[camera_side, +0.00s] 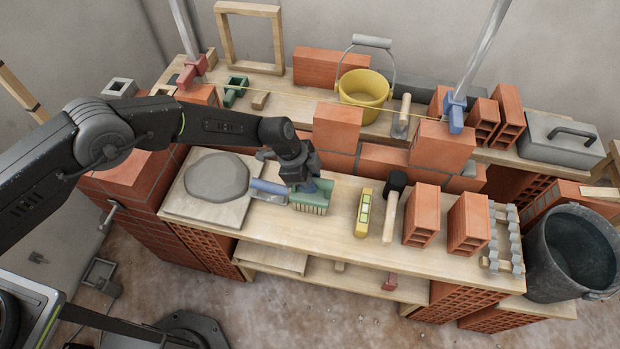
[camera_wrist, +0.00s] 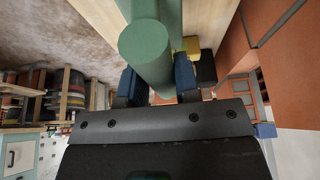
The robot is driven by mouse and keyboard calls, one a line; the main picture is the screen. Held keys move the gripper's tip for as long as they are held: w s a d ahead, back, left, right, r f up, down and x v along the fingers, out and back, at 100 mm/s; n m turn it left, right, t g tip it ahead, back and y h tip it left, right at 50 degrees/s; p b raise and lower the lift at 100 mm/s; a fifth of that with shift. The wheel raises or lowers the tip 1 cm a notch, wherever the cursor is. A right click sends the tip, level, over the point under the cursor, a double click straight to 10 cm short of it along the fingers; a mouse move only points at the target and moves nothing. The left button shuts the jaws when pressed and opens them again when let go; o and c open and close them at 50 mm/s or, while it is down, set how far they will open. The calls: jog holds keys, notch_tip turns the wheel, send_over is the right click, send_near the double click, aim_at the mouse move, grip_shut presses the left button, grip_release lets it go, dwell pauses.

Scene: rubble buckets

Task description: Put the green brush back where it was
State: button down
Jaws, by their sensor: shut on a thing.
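The green brush (camera_side: 314,203) is at the bench top, just right of the blue-handled trowel in the side view. Its bristles point down; I cannot tell whether they touch the wood. My gripper (camera_side: 305,184) reaches down onto it from above and is shut on it. In the wrist view the brush's round green handle (camera_wrist: 146,45) lies between the two blue fingertips of my gripper (camera_wrist: 157,80). The fingers hide part of the brush in the side view.
A mortar board (camera_side: 180,208) with a grey heap is left of the brush. A yellow level (camera_side: 363,210), a mallet (camera_side: 391,215) and upright bricks (camera_side: 422,217) stand to the right. A low brick wall (camera_side: 338,130) rises behind. A dark bucket (camera_side: 535,260) is at far right.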

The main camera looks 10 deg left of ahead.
jog(key=shift+f, duration=0.15)
jog(key=c, duration=0.8)
grip_release()
jog(key=shift+c, duration=0.2)
jog(key=v, duration=1.2)
